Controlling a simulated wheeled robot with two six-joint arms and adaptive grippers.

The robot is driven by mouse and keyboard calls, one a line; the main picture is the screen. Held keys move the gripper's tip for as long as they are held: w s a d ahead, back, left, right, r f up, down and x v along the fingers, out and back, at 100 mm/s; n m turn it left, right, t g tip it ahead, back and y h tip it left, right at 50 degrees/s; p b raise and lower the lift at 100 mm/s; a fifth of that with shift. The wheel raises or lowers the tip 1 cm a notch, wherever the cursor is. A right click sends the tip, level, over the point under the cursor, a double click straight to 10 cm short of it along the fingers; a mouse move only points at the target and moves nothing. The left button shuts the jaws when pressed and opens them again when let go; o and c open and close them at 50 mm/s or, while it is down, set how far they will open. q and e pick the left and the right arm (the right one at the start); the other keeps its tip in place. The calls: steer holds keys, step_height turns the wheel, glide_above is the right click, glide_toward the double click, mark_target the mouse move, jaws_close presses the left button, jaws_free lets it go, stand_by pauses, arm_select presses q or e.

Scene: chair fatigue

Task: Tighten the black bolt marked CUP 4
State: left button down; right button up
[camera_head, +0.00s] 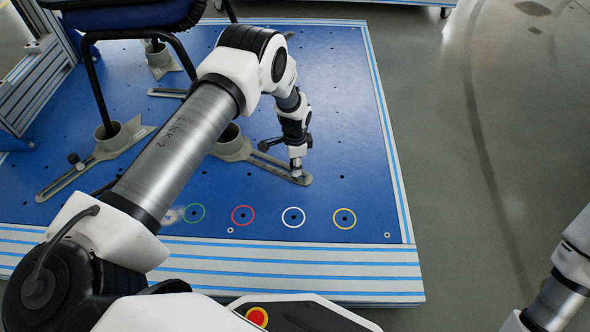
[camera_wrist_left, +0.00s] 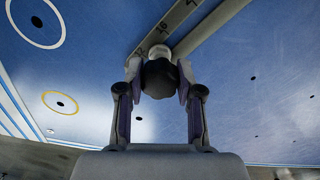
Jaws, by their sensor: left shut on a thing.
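My left gripper (camera_head: 296,168) points down at the outer end of a grey slotted bar (camera_head: 260,160) on the blue platform. In the left wrist view its two fingers are closed on the sides of a round black bolt head (camera_wrist_left: 159,78). The bolt sits at the end of the slotted bar (camera_wrist_left: 172,28), which carries small scale numbers. In the head view the gripper hides this bolt. The bar leads to a grey cup (camera_head: 230,143), partly hidden by my left arm. No CUP 4 marking is readable. My right arm shows at the lower right, its gripper out of frame.
A chair with a blue seat (camera_head: 148,16) and black legs stands in cups on the blue platform (camera_head: 335,110). Another cup (camera_head: 108,137) has a bar with a black knob (camera_head: 73,158). Coloured rings, including a yellow one (camera_head: 344,218), lie near the front edge. Floor to the right is clear.

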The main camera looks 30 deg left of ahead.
arm_select(q)
steer(key=shift+m, duration=0.4)
steer(key=m, duration=0.4)
steer(key=c, duration=0.8)
jaws_free()
steer(key=shift+o, duration=0.2)
steer(key=shift+r+n, duration=0.15)
steer(key=shift+n, duration=0.75)
steer(key=shift+n+p, duration=0.35)
steer(key=shift+n, duration=0.75)
